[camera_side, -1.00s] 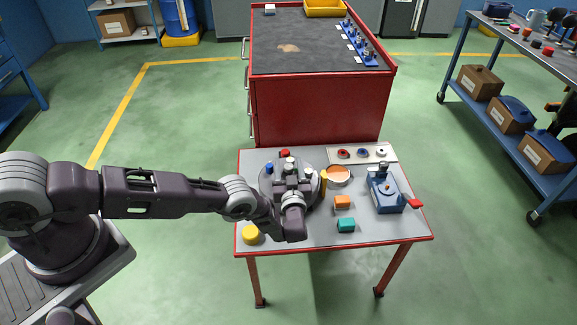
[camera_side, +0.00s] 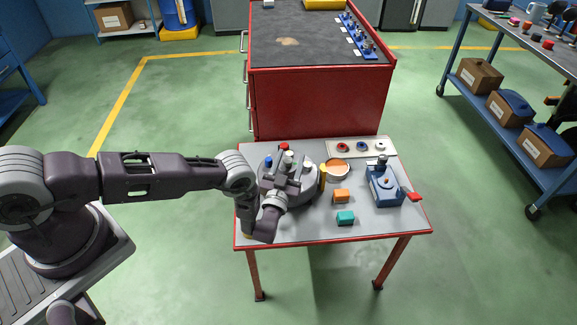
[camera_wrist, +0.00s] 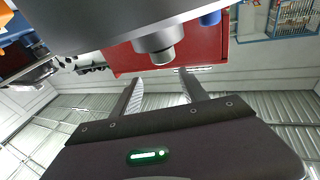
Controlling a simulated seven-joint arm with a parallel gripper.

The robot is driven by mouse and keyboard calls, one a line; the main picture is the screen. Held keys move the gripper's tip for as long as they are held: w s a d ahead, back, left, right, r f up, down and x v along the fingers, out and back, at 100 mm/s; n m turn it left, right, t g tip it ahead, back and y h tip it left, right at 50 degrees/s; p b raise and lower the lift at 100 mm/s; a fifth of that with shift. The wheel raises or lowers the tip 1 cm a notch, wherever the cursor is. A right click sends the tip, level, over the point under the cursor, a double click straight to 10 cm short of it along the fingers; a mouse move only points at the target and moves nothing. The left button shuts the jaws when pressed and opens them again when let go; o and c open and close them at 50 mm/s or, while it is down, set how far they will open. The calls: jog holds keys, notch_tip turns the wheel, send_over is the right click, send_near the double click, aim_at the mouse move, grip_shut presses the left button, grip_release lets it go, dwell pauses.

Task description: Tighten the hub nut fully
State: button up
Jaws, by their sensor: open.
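A round dark grey hub (camera_side: 267,178) stands on the small red-edged table in the side view. A pale stub (camera_side: 289,157), a blue one (camera_side: 267,161) and a red one (camera_side: 283,147) stick out around it. I cannot tell which part is the hub nut. My gripper (camera_side: 287,192) is at the near side of the hub, partly hidden by my wrist. In the wrist view my gripper (camera_wrist: 158,90) has its two fingers apart with nothing between them. Beyond the fingertips, a short grey cylinder (camera_wrist: 157,47) projects from a large grey body (camera_wrist: 110,22).
To the right stand a yellow post (camera_side: 323,174), a round orange-topped dish (camera_side: 338,169), an orange block (camera_side: 341,196), a teal block (camera_side: 346,218) and a blue fixture with a red handle (camera_side: 386,186). A pale strip (camera_side: 362,147) with several round pieces lies behind. The front right tabletop is clear.

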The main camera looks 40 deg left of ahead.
aim_at(284, 162)
jog(key=s+a+f+m+h, duration=0.1)
jog(key=h, duration=0.2)
jog(key=s+a+m+h, duration=0.1)
jog(key=s+m+h, duration=0.1)
jog(key=h, duration=0.1)
jog(key=s+a+f+m+h, duration=0.1)
jog(key=s+m+h, duration=0.1)
jog(key=h, duration=0.1)
jog(key=shift+a+f+h, duration=0.1)
jog(key=shift+f+h, duration=0.2)
jog(key=shift+w, duration=0.15)
jog(key=w, duration=0.4)
jog(key=w+d, duration=0.1)
jog(key=w, duration=0.1)
jog(key=shift+w, duration=0.15)
grip_shut()
